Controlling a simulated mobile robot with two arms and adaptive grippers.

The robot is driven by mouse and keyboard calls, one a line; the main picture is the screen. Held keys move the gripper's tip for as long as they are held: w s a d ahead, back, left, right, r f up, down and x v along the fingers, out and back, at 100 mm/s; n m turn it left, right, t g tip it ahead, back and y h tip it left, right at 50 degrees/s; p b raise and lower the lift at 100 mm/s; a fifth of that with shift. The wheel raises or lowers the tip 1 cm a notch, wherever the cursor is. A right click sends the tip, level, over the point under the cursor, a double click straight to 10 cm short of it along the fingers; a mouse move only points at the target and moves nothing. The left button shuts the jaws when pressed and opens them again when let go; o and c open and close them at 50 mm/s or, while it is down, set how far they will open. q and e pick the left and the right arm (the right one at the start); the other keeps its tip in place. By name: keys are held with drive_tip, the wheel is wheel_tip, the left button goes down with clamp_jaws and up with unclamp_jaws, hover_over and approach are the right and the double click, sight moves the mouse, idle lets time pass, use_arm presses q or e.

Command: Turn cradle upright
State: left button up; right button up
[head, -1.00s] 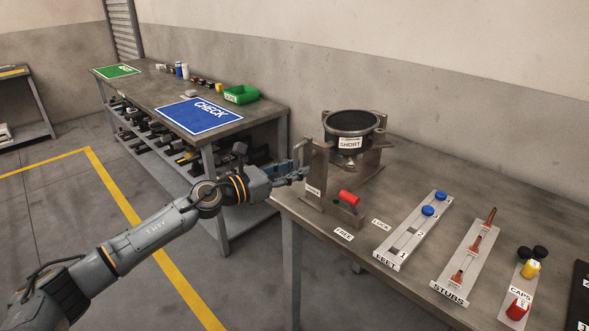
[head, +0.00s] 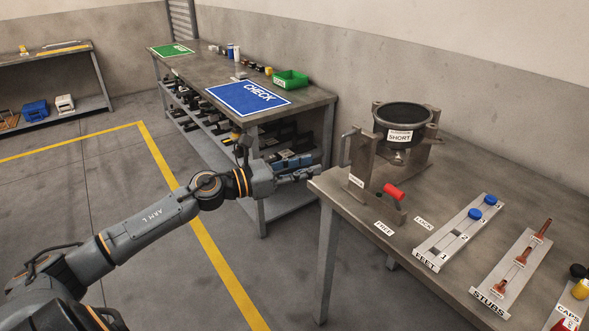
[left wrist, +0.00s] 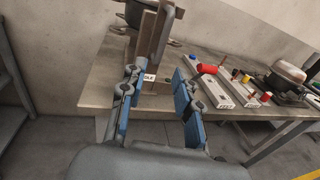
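The cradle (head: 362,160) is a grey metal stand at the near left part of the right-hand bench. It holds a dark round compressor body (head: 404,114) labelled SHORT, its broad round face upward. A grey handle (head: 344,146) rises on the cradle's left side. A red-gripped lever (head: 395,191) sits at its front, by labels FREE and LOCK; I cannot tell which it is set to. My left gripper (head: 316,173) is left of the cradle, apart from the handle. In the left wrist view its blue-padded fingers (left wrist: 157,78) are apart and empty. My right gripper is not seen.
The right-hand bench (head: 345,205) also bears a FEET rack (head: 450,240) with blue knobs and a STUBS rack (head: 505,280). Another bench behind carries a blue CHECK mat (head: 248,97) and a green bin (head: 290,79). Open floor lies left of my arm.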

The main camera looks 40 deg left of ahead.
use_arm(q)
drive_tip(key=shift+v, duration=1.3)
